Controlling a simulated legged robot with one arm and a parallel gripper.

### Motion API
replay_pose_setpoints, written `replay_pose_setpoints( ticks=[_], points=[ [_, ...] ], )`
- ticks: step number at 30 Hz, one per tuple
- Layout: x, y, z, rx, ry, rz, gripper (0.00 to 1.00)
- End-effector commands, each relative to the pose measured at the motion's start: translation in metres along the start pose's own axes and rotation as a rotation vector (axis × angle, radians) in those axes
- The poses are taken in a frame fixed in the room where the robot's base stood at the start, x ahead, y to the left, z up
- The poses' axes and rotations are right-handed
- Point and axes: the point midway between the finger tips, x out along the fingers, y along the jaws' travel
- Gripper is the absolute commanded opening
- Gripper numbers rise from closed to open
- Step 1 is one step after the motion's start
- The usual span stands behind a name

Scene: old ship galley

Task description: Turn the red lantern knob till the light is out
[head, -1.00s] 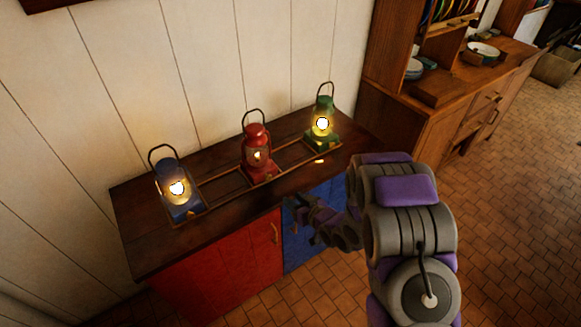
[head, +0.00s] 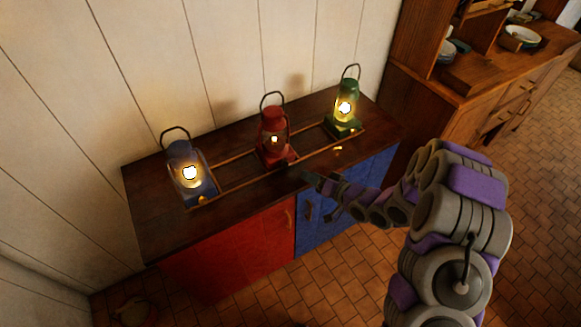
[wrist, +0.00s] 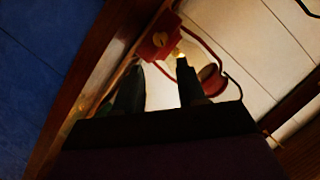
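The red lantern (head: 273,145) stands upright on the dark wooden counter, between a blue and a green lantern. A small flame glows in it, dimmer than the other two. In the head view my gripper (head: 308,178) is at the counter's front edge, in front and right of the red lantern. Contact with the knob cannot be told.
The blue lantern (head: 188,175) at the left and the green lantern (head: 344,112) at the right are brightly lit. A low wooden rail (head: 235,183) frames the lanterns. Red (head: 235,255) and blue (head: 345,200) cabinet doors are below. A wooden dresser (head: 465,85) stands at the right.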

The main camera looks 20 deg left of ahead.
Motion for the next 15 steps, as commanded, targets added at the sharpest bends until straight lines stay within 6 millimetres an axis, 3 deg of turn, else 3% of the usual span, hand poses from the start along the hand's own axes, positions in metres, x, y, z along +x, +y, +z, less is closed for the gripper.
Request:
replay_pose_setpoints(
  ticks=[15],
  points=[
    [0.086,0.0,0.001,-0.003,0.001,-0.003,0.4]
  ],
)
